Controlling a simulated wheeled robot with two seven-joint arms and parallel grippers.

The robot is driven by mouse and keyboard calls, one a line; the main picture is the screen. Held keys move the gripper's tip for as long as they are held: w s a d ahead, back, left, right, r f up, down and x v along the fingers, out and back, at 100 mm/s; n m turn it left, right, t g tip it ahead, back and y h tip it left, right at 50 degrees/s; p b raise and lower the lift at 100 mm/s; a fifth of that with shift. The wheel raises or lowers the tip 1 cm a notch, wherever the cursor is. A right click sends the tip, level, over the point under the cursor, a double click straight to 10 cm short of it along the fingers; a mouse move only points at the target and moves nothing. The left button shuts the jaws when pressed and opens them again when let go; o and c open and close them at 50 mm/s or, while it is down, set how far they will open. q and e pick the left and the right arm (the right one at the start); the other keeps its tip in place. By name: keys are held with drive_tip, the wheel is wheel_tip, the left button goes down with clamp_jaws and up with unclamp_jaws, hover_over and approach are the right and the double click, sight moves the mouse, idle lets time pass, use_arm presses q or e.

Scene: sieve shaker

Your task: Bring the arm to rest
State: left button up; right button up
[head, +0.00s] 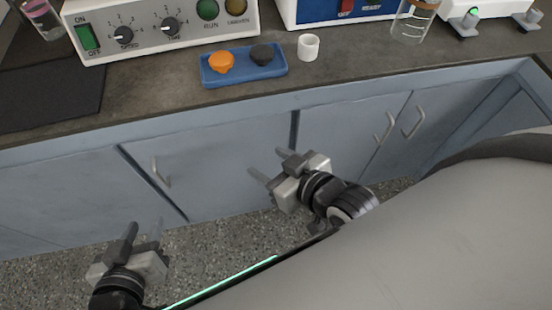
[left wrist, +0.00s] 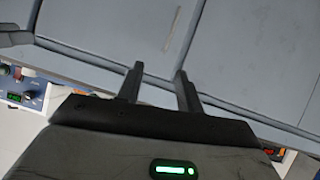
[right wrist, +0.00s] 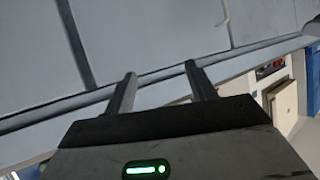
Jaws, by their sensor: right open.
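My left gripper (head: 140,243) is at the lower left of the head view, below the counter edge and in front of the cabinet doors. Its fingers (left wrist: 158,88) stand apart in the left wrist view, with nothing between them. My right gripper (head: 267,164) is near the middle of the head view, also below the counter and in front of the cabinets. Its fingers (right wrist: 163,88) stand apart and empty in the right wrist view. Neither gripper touches anything that I can see.
The counter (head: 160,104) above holds a control box (head: 160,25), a blue tray (head: 243,78) with an orange piece (head: 222,62) and a black piece (head: 262,53), a white cup (head: 308,46) and a glass jar (head: 412,22). Cabinet doors (head: 225,165) face me. The floor (head: 210,250) shows clear.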

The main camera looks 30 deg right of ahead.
use_arm(q)
drive_tip(key=p, duration=0.2)
drive_tip(key=r+p, duration=0.1)
drive_tip(key=p, duration=0.1)
drive_tip(key=shift+s+a+r+g, duration=0.1)
drive_tip(key=shift+a+r+g, duration=0.1)
drive_tip(key=shift+a+g, duration=0.1)
use_arm(e)
drive_tip(key=shift+s+d+r+g, duration=0.15)
drive_tip(key=shift+s+g, duration=0.2)
drive_tip(key=shift+s, duration=0.05)
drive_tip(key=shift+s+d+r+g, duration=0.1)
drive_tip(key=shift+s+d+g, duration=0.05)
drive_tip(key=shift+s+g, duration=0.25)
